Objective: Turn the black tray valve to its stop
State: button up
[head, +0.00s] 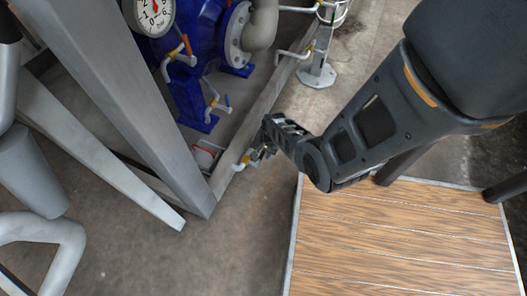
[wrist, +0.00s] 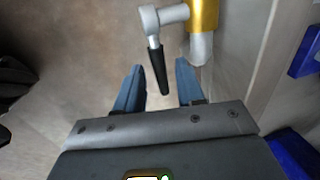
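The tray valve has a black lever handle (wrist: 159,72) on a grey metal hub and stem (wrist: 165,17), beside a brass-yellow fitting (wrist: 203,14) with a white pipe end. My gripper (wrist: 160,66) is open in the wrist view, with one blue-grey finger on each side of the handle. A gap shows between the handle and each finger; I cannot tell how far apart they are in depth. In the head view my gripper (head: 260,150) is at the frame's lower edge by the yellow fitting (head: 245,158), and it hides the black handle.
A grey steel frame (head: 205,190) stands left of the valve. A blue pump (head: 190,75) with a gauge (head: 152,12) and other small valves lies behind. A wooden platform (head: 400,240) is at the lower right. Bare concrete floor (head: 225,255) lies between.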

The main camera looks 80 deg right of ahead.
grip_shut()
